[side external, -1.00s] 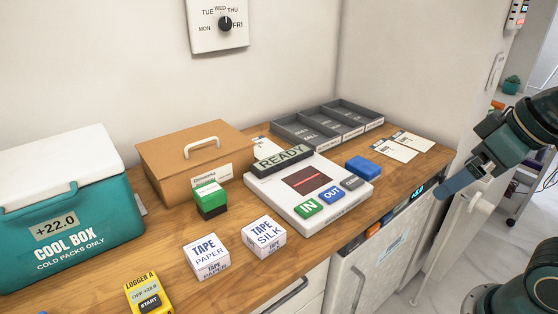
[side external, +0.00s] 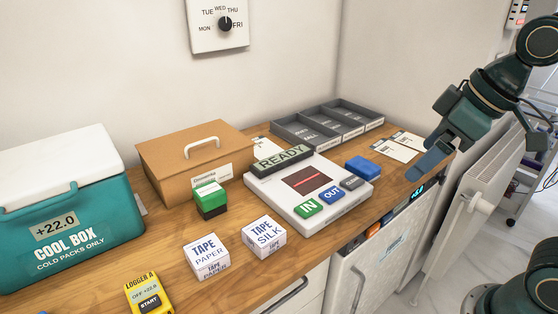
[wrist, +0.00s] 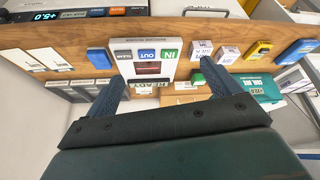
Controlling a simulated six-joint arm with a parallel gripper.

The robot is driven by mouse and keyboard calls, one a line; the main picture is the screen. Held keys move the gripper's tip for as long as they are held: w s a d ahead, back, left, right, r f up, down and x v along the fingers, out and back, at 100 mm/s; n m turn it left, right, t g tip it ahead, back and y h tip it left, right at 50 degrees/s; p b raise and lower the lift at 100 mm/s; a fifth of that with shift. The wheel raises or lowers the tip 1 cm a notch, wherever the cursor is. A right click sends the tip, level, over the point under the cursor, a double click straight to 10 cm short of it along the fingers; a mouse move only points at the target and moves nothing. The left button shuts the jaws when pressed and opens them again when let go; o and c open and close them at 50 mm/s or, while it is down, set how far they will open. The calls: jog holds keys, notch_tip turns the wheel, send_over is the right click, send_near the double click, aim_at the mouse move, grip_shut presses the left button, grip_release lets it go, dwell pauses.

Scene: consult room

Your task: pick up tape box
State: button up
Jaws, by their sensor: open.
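Two white tape boxes stand side by side on the wooden counter in the side view. The paper tape box (side external: 207,256) is on the left, and the silk tape box (side external: 264,237) is just to its right. Both also show small in the wrist view, the silk tape box (wrist: 201,48) and the paper tape box (wrist: 228,54). My gripper (side external: 428,168) is above the counter's right end, well to the right of both boxes. Its two blue fingers are spread apart in the wrist view (wrist: 158,95), with nothing between them.
A white scanner pad (side external: 300,212) with IN and OUT buttons lies between my gripper and the boxes. A blue block (side external: 361,166), grey tray (side external: 300,131), green stamp (side external: 209,200), cardboard box (side external: 170,160), teal cool box (side external: 100,240) and yellow logger (side external: 147,292) are also on the counter.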

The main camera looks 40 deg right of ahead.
jog(key=w+a+n+g+y, duration=0.2)
jog(key=w+a+n, duration=0.6)
jog(key=w+a, duration=0.55)
jog(key=w+a+f+n+g+y, duration=0.1)
jog(key=w+a+f+n+g, duration=0.2)
jog(key=w+a+f+n, duration=0.3)
jog(key=w+a+f, duration=0.3)
jog(key=a+f, duration=0.1)
jog(key=shift+w+a+f+n+y, duration=0.25)
jog(key=shift+w+a+n+y, duration=0.05)
jog(key=shift+w+n, duration=0.1)
send_over(210, 248)
jog(key=d, duration=0.2)
notch_tip(210, 248, down, 7)
jog(key=shift+f, duration=0.1)
jog(key=shift+a+f, duration=0.15)
jog(key=shift+f, duration=0.25)
jog(key=shift+f, duration=0.1)
